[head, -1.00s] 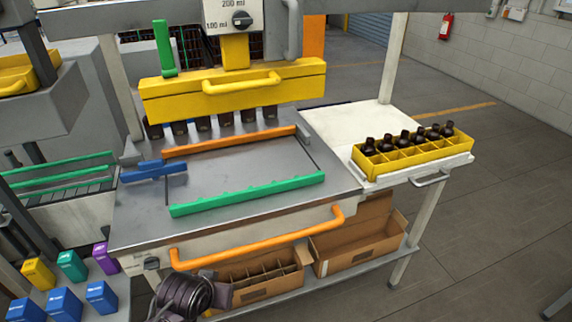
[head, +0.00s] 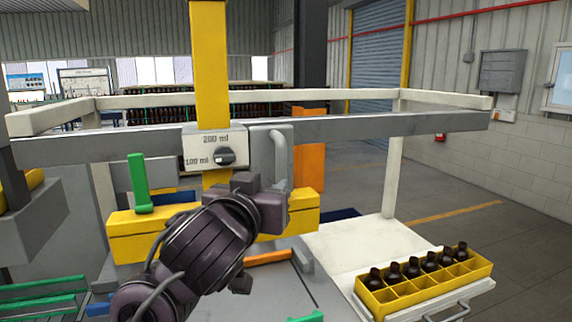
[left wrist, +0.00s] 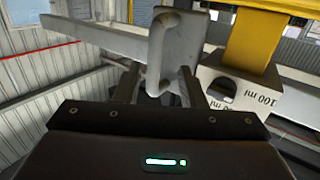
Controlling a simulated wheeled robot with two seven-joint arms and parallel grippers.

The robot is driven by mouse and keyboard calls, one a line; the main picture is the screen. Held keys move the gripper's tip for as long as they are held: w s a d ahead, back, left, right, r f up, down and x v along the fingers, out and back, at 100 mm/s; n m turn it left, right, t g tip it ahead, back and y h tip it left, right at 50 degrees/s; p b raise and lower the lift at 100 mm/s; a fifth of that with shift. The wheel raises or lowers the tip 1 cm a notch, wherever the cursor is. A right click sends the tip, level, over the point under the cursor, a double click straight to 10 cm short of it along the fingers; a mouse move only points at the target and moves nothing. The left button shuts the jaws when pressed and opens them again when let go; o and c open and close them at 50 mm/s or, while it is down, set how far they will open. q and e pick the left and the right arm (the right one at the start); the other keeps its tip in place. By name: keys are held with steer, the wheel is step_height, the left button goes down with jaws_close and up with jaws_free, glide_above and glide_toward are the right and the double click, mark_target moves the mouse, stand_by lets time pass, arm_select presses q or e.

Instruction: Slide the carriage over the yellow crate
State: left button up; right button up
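The carriage is the yellow column with a grey selector box (head: 215,148) marked 200 ml and 100 ml, a yellow head (head: 126,226) below, and a grey plate with an upright grey handle (head: 279,150). My left gripper (head: 272,184) is raised in front of the carriage, by the handle's lower part. In the left wrist view its two fingers (left wrist: 160,88) are apart, with the grey handle (left wrist: 160,45) between or just beyond them; contact is not clear. The yellow crate (head: 374,303) stands at right, dark bottles in its back row, front cells empty. My right gripper is not in view.
A pale horizontal rail (head: 350,124) carries the carriage and runs right toward the crate's side. The white side table (head: 350,243) between carriage and crate is bare. A green handle (head: 139,182) stands at the carriage's left. My left arm hides much of the worktop.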

mark_target(279, 162)
arm_select(q)
steer(key=shift+t, duration=0.3)
steer(key=w+r+p, duration=0.1)
steer(key=w, duration=0.1)
steer(key=w+d+p, duration=0.1)
steer(key=w, duration=0.1)
steer(key=w+d+r+p, duration=0.1)
steer(key=w, duration=0.1)
steer(key=shift+w+d+r, duration=0.1)
steer(key=shift+d+r, duration=0.1)
steer(key=shift+r, duration=0.15)
steer(key=shift+w+f, duration=0.1)
steer(key=shift+w, duration=0.15)
steer(key=shift+d, duration=0.1)
jaws_close()
